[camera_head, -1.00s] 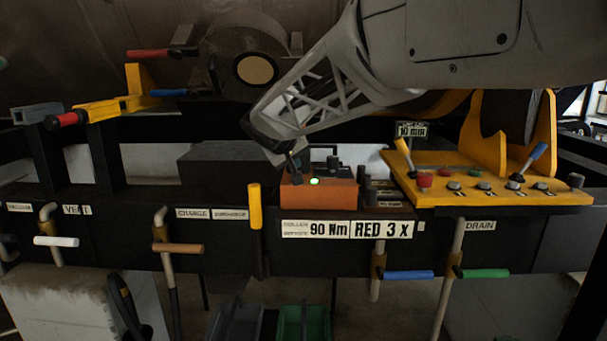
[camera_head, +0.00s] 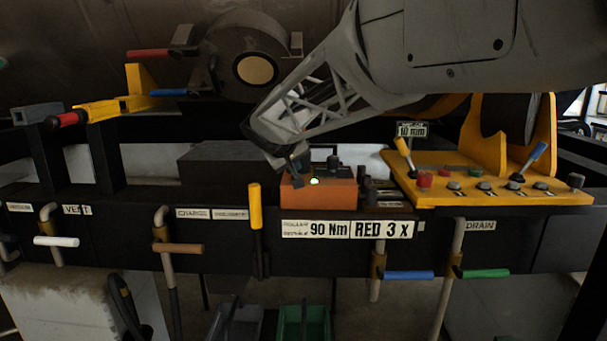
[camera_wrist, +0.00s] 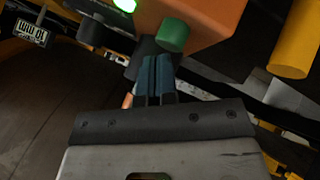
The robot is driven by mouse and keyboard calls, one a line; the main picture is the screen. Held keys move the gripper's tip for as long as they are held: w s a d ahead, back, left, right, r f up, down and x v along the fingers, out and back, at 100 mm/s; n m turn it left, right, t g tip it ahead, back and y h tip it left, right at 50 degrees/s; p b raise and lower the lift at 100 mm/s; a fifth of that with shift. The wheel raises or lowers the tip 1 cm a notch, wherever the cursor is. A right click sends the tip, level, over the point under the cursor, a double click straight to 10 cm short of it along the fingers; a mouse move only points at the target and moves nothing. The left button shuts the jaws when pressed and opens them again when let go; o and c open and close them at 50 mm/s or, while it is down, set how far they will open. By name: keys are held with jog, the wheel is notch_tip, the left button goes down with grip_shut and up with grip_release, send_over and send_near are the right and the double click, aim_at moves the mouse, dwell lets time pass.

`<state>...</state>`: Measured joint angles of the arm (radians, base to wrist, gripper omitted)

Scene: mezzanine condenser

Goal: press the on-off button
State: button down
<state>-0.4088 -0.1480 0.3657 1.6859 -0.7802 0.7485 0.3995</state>
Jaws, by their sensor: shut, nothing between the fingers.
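An orange box (camera_head: 335,192) stands on the dark bench with a lit green lamp (camera_head: 315,181) on it. The wrist view shows the box (camera_wrist: 215,20), the lamp (camera_wrist: 124,4) and a green cylindrical button (camera_wrist: 174,33) on its top. I cannot tell whether that is the on-off button. My gripper (camera_head: 297,176) is over the left end of the box, hiding part of it in the head view. In the wrist view its dark blue fingers (camera_wrist: 156,62) are together and empty, their tips close beside the green button. Contact cannot be told.
A black knob (camera_head: 333,162) stands on the box. A yellow upright handle (camera_head: 255,205) is just left of it. A yellow panel (camera_head: 450,190) with several buttons and levers is to the right. A dark block (camera_head: 215,165) lies behind left.

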jog(key=shift+f, duration=0.15)
dwell(0.5)
jog(key=shift+r, duration=1)
jog(key=shift+r, duration=0.2)
jog(key=shift+r, duration=2.85)
